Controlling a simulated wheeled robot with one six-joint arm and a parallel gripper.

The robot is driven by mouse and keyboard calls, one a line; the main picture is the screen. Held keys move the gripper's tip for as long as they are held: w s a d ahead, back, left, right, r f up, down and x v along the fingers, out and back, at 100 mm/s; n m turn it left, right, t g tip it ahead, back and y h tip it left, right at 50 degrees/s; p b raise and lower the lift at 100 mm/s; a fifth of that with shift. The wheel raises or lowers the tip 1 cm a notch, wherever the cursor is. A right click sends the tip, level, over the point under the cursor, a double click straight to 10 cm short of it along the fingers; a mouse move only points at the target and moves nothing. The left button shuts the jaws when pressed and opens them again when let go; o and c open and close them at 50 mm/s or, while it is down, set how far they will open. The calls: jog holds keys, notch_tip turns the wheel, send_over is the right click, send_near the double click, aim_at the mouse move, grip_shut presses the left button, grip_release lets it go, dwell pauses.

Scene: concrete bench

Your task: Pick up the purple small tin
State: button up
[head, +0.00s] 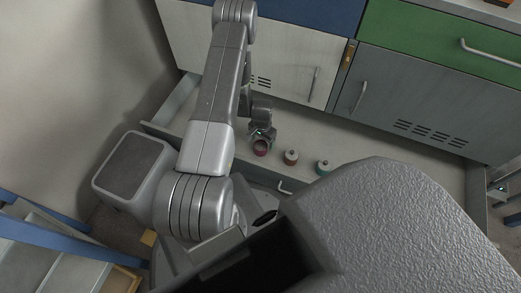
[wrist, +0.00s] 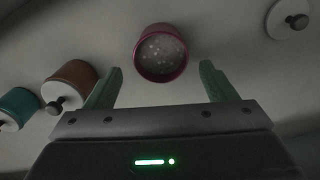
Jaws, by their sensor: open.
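The purple small tin (wrist: 160,75) looks magenta, with a pale speckled top inside its rim. In the wrist view it is at top centre, beyond and between the two green fingertips of my gripper (wrist: 160,67). My gripper is open, with a gap visible on each side of the tin; I see no contact. In the head view the tin (head: 261,149) stands in the open drawer, right at the end of my gripper (head: 262,134), which partly covers it.
A brown tin (wrist: 72,80) with a knob and a teal tin (wrist: 17,103) stand to the left in the wrist view. A white round lid with a knob (wrist: 289,19) is at top right. The drawer floor (head: 390,160) is bare further right in the head view; cabinet doors (head: 420,95) rise behind.

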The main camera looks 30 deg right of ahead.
aim_at(261, 147)
jog(key=f, duration=0.1)
jog(key=f+b, duration=0.1)
jog(key=f, duration=0.1)
jog(key=a+f+b, duration=0.1)
jog(key=f, duration=0.1)
jog(key=shift+s+f, duration=0.1)
jog(key=shift+f, duration=0.05)
jog(key=c, duration=1.2)
